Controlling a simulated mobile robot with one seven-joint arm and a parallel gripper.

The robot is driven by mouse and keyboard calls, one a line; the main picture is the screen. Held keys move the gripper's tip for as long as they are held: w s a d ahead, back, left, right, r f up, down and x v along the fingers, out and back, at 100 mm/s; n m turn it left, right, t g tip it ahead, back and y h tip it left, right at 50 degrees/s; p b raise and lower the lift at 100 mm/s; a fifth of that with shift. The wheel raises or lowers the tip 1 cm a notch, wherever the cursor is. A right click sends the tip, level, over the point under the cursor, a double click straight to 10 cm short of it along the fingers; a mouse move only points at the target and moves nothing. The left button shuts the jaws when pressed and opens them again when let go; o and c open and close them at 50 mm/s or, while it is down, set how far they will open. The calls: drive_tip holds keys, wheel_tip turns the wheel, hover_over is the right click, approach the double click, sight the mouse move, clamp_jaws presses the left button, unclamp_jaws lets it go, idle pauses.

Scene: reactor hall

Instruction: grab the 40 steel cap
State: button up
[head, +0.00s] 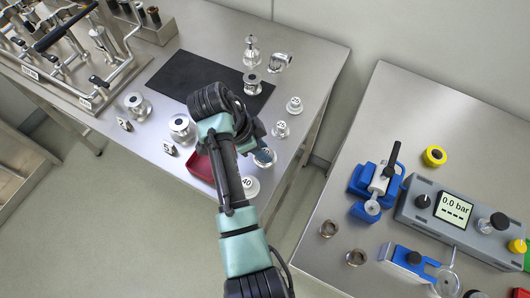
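The steel cap marked 40 (250,187) lies on the steel table near its right front edge, partly hidden by my arm. Two smaller marked caps lie behind it, one marked 25 (281,129) and one with a label too small to read surely (294,104). My gripper (259,147) hangs over the table, behind and slightly right of the 40 cap. My wrist covers most of it, so its fingers do not show clearly. A round metallic piece (265,158) shows right beside it; I cannot tell whether they touch.
A red tray (201,166) lies left of the 40 cap, partly behind my arm. A black mat (196,80) and several metal fittings occupy the table. A pipe rig (75,45) stands at the left. A second table (350,215) with a gauge box (455,215) stands right, across a gap.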

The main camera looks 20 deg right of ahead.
clamp_jaws()
drive_tip(key=shift+r, duration=0.15)
